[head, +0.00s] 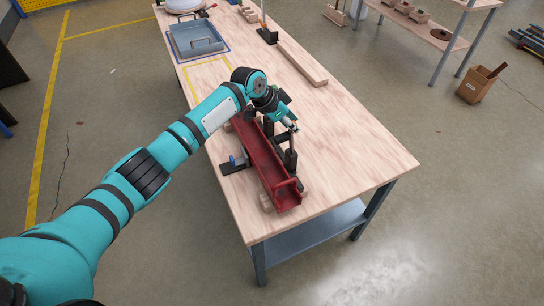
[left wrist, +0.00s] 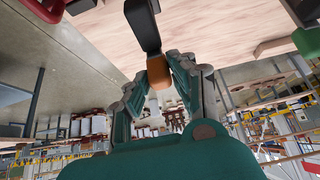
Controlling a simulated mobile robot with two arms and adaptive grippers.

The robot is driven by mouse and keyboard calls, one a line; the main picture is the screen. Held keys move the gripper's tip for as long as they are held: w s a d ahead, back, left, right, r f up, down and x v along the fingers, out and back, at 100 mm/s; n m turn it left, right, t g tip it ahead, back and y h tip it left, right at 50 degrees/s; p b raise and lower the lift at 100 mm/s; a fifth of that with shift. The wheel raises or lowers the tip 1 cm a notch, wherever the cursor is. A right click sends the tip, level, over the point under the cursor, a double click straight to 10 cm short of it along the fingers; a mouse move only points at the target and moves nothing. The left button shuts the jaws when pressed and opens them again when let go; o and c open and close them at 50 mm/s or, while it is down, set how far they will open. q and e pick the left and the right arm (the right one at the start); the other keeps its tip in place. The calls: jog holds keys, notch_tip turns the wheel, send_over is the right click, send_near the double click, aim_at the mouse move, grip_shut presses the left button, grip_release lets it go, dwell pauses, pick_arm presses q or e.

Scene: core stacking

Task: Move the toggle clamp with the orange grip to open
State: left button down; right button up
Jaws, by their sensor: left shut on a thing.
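The toggle clamp with the orange grip shows in the left wrist view as a black lever (left wrist: 143,26) ending in an orange grip (left wrist: 158,72). My left gripper (left wrist: 168,66) has its two teal fingers on either side of that grip and is shut on it. In the head view my left gripper (head: 291,124) is above the right side of a red channel (head: 262,158), beside dark clamp parts (head: 290,158). The orange grip cannot be made out clearly there. My right gripper is not in view.
The red channel rests on wooden blocks on the table (head: 355,150). A clamp with a blue grip (head: 236,160) stands at its left side. A blue-grey tray (head: 196,40) and a long wooden bar (head: 303,64) lie further back. The table's right side is clear.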

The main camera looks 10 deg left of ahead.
aim_at(279, 137)
pick_arm(q)
jog(key=shift+w+d+f+b, duration=0.15)
jog(key=shift+w+d+b, duration=0.25)
jog(key=shift+d, duration=0.3)
jog(key=shift+w+d, duration=0.2)
jog(key=shift+d, duration=0.1)
jog(key=shift+w+d+b, duration=0.1)
jog(key=shift+b, duration=0.3)
jog(key=c, duration=1)
grip_release()
jog(key=shift+w+d+f, duration=0.1)
jog(key=shift+d, duration=0.05)
jog(key=v, duration=1.2)
